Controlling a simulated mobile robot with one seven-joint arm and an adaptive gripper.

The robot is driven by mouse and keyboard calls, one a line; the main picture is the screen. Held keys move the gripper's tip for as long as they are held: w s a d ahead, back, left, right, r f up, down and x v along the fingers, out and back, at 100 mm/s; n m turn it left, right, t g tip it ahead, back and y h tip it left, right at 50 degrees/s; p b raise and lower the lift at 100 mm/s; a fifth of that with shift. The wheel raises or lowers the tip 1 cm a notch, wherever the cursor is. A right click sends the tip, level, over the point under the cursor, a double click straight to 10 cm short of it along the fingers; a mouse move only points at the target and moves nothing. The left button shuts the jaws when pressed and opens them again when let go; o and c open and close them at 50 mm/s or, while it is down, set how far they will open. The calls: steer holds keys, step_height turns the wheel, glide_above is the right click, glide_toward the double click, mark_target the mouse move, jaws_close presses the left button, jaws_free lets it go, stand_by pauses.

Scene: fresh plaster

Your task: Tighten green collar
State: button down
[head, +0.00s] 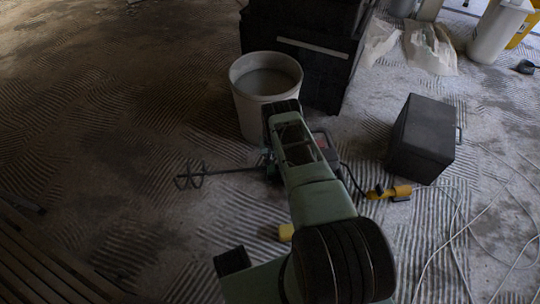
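A paddle mixer lies on the combed floor, its wire paddle (188,177) at left and its thin shaft (238,171) running right. At the right end of the shaft is a small dark teal-green part (269,171), which looks like the green collar; it is dim and partly behind my arm. I cannot tell how tight it is. The mixer's body is mostly hidden by my pale green arm, with part of its handle frame (327,146) showing on the right. My gripper is not visible, so its hold and contact are unknown.
A bucket (246,104) of grey mix stands behind the mixer, near a black cabinet (291,80). A dark box (423,140) stands right. A yellow connector (389,192) and pale loose cables (455,225) lie on the floor. The left floor is mostly clear; slats (40,265) lie lower left.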

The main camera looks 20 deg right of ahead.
steer(key=shift+w+f+g, duration=0.15)
steer(key=shift+g, duration=0.15)
stand_by(0.5)
steer(key=c, duration=1.9)
jaws_free()
steer(key=shift+c, duration=0.2)
steer(key=v, duration=1.2)
steer(key=shift+d, duration=0.1)
